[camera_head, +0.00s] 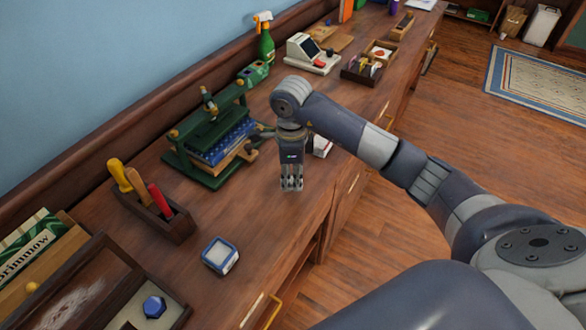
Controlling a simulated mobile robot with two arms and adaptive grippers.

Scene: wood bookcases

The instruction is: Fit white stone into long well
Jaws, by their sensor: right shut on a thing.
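My right gripper (292,186) points down over the middle of the desk, right of the green book press. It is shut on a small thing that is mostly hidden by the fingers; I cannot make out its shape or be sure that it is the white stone. A dark wooden case with a pale tray (131,312) is at the bottom left, cut by the frame edge. A blue, many-sided piece (154,306) lies in it. I cannot tell for certain which recess is the long well. My left gripper is out of view.
A blue-rimmed box with a white top (220,256) stands on open desk (255,215). A tool holder (160,210) and the green press (205,150) line the left. A white box (322,146) is partly behind my arm. The desk's front edge is at right.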

